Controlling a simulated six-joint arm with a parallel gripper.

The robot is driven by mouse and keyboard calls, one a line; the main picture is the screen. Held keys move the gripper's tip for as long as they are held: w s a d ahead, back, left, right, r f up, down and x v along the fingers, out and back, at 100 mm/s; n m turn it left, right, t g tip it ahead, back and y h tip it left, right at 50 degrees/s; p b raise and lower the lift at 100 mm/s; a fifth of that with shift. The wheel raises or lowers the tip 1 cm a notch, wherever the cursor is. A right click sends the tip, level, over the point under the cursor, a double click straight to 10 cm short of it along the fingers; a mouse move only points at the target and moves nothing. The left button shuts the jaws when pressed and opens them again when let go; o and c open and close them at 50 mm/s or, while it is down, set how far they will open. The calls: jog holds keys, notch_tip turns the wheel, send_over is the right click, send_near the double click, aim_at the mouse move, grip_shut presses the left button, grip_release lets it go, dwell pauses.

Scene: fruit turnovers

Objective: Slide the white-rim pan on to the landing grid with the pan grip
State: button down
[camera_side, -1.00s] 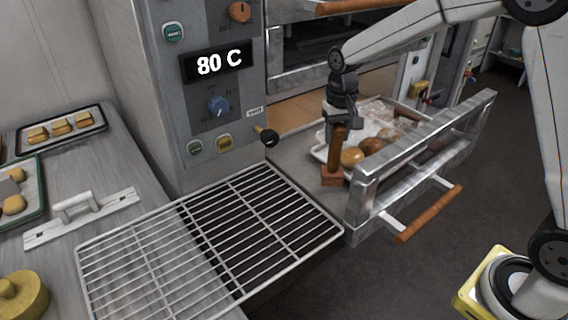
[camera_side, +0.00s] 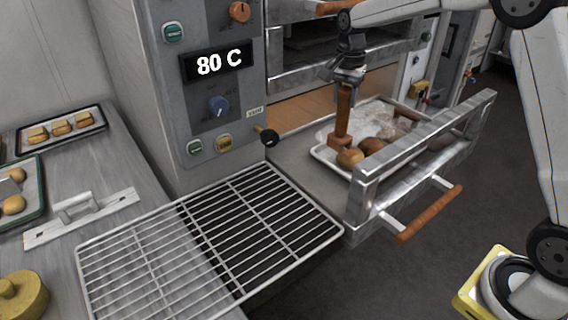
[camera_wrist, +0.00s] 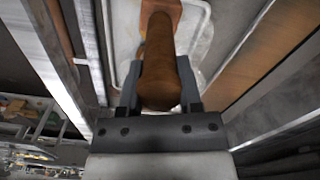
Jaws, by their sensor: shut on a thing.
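The white-rim pan (camera_side: 328,164) sits on the pulled-out oven shelf behind the metal front. It holds round brown turnovers (camera_side: 350,157) and a whitish, crumpled-looking area. My gripper (camera_side: 347,78) is shut on the wooden handle of the pan grip (camera_side: 343,112), which hangs nearly upright. The grip's block end appears at the pan's left part, beside a turnover; whether it touches the pan I cannot tell. The wrist view shows the pan grip (camera_wrist: 158,60) between the fingers, with the pan's pale rim (camera_wrist: 205,22) alongside. The landing grid (camera_side: 215,240) is bare, at front left of the shelf.
The metal front (camera_side: 420,150) with its wooden bar handle (camera_side: 430,213) borders the shelf on the right. The oven panel (camera_side: 205,110) reads 80 C, and a black-knobbed lever (camera_side: 267,135) sticks out below it. Trays of pastries (camera_side: 62,128) lie on the left counter.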

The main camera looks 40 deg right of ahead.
aim_at(341, 128)
jog(key=shift+f, duration=4.45)
jog(key=shift+a, duration=0.1)
